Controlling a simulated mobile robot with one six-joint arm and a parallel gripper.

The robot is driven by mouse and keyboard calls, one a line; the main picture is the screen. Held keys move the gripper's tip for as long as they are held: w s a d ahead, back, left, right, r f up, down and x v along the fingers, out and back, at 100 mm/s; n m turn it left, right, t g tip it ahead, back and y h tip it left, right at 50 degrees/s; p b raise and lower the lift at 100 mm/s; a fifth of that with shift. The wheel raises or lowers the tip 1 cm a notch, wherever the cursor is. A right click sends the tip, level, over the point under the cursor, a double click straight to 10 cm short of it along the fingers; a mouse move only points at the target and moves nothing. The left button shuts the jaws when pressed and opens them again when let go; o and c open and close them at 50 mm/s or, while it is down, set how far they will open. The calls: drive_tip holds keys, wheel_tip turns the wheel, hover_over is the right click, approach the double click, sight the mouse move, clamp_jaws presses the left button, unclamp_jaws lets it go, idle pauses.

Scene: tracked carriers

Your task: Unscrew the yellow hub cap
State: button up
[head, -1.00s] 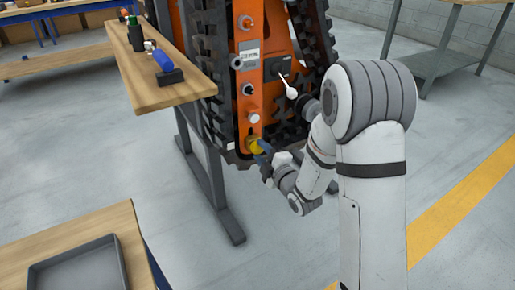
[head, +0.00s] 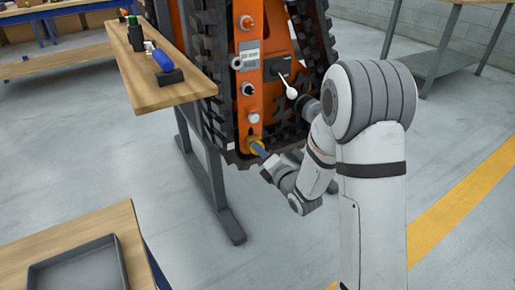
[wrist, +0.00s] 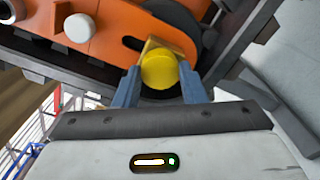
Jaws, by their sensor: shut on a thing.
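The yellow hub cap (wrist: 159,70) sits at the low end of the orange carrier frame (wrist: 110,35). In the wrist view it lies between the two blue fingers of my gripper (wrist: 160,88), which are shut on it. In the head view the yellow cap (head: 252,141) shows at the bottom of the orange panel (head: 249,100), and my gripper (head: 259,150) reaches it from the lower right. The fingers hide part of the cap there. I cannot tell how far the cap is turned.
Black tracks (head: 211,60) flank the orange panel, with several knobs above the cap. A wooden shelf (head: 150,88) with a blue-handled tool (head: 164,62) stands at left. A grey tray (head: 78,270) lies on a table at lower left. The floor between is clear.

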drive_tip(key=shift+n, duration=0.8)
drive_tip(key=n, duration=0.9)
drive_tip(key=shift+n, duration=0.4)
drive_tip(key=o, duration=0.9)
